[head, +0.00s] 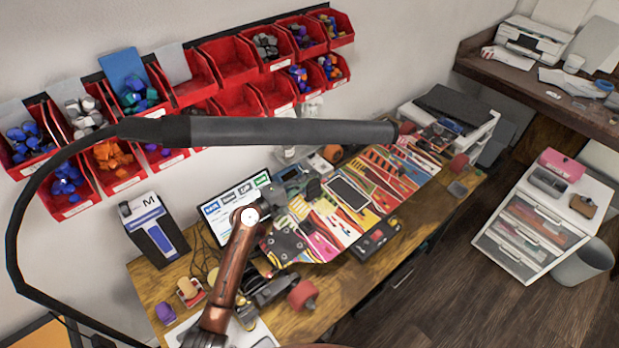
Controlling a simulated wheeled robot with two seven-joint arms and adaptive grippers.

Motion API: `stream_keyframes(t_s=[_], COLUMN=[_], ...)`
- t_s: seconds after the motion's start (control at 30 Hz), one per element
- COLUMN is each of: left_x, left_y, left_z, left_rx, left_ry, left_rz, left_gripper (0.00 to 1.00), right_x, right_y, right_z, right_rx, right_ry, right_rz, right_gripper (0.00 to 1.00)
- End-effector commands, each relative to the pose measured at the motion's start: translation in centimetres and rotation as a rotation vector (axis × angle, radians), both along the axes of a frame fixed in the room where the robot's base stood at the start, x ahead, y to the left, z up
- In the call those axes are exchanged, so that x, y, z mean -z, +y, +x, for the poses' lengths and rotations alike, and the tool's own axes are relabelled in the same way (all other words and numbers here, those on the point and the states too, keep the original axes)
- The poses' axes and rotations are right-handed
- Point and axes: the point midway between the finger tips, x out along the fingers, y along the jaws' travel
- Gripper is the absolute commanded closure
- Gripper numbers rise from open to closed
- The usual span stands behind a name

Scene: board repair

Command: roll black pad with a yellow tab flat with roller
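A dark rectangular pad (348,193) with a pale edge lies on the brightly patterned board (395,178) on the workbench. I cannot make out its yellow tab among the yellow print. My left arm comes up from the bottom, and its grey gripper (303,189) is over the board's left part, left of the pad. Its fingers are too small and cluttered to tell whether they are open or hold anything. I cannot pick out the roller for sure; an orange round thing (332,153) stands behind the board. My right gripper does not show.
A black lamp arm (290,131) crosses above the bench. Red bins (232,62) line the wall. A screen (222,212) and a box (155,228) stand at the left. A black tray (371,243) and red wheels (303,294) lie near the front edge.

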Motion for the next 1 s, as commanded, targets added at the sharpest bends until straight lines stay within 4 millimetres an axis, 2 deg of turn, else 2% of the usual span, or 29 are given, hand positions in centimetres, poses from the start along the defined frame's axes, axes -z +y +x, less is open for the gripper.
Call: stream_keyframes(t_s=[0.6, 1.0], left_x=[-0.1, 0.0], left_y=[-1.9, -2.7], left_z=[-2.9, -3.9], left_rx=[-0.001, -0.001], left_ry=[-0.331, -0.459], left_rz=[0.246, 0.338], left_gripper=[1.00, 1.00], right_x=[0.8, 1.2], right_y=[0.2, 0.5], right_z=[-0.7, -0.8], right_rx=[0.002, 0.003], right_ry=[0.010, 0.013], right_rz=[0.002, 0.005], right_gripper=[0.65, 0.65])
